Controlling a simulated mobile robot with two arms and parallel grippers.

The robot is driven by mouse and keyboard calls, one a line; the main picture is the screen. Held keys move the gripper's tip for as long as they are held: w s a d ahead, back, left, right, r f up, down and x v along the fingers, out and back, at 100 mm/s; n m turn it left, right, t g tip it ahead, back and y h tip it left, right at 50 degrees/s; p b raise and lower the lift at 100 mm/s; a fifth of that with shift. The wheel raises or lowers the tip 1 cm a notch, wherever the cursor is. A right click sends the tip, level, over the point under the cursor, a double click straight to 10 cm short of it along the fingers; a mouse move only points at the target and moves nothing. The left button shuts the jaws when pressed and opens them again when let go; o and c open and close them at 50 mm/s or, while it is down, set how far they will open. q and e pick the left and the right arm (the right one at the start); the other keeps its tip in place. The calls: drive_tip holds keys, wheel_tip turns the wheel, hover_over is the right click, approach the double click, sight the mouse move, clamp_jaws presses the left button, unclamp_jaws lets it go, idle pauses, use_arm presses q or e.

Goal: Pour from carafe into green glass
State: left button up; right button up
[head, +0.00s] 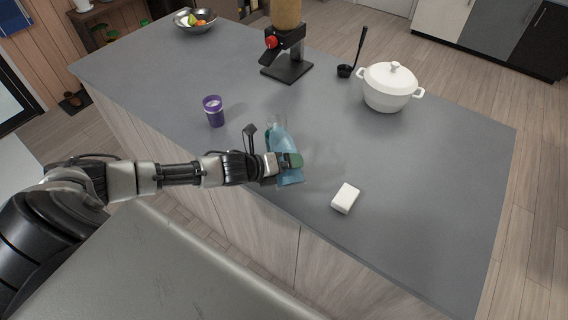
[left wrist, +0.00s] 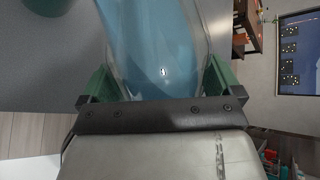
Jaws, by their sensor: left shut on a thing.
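A clear carafe with blue liquid (head: 283,143) is near the front edge of the counter in the head view. It fills the upper middle of the left wrist view (left wrist: 160,50). My left gripper (head: 287,162) is shut around its body, with a green finger on each side (left wrist: 160,82). The carafe looks roughly upright; I cannot tell whether its base touches the counter. A dark green rounded thing (left wrist: 48,4), cut off at the top left of the left wrist view, may be the green glass. I cannot make out the green glass in the head view. My right gripper is not in view.
On the grey counter (head: 430,200) stand a purple cup (head: 213,112), a white block (head: 345,198), a white lidded pot (head: 388,90), a black ladle (head: 347,70), a dispenser (head: 286,55) and a fruit bowl (head: 196,20). The counter's right part is clear.

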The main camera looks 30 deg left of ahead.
use_arm(q)
drive_tip(key=shift+r, duration=0.25)
drive_tip(key=shift+r+p, duration=0.15)
drive_tip(key=shift+p, duration=0.35)
idle(0.5)
drive_tip(key=shift+r+p, duration=0.2)
drive_tip(key=shift+p, duration=0.2)
drive_tip(key=shift+d, duration=0.1)
drive_tip(key=shift+r+n+g+h, duration=0.2)
drive_tip(key=shift+n+g+h, duration=0.1)
drive_tip(key=shift+n, duration=0.1)
idle(2.0)
idle(0.7)
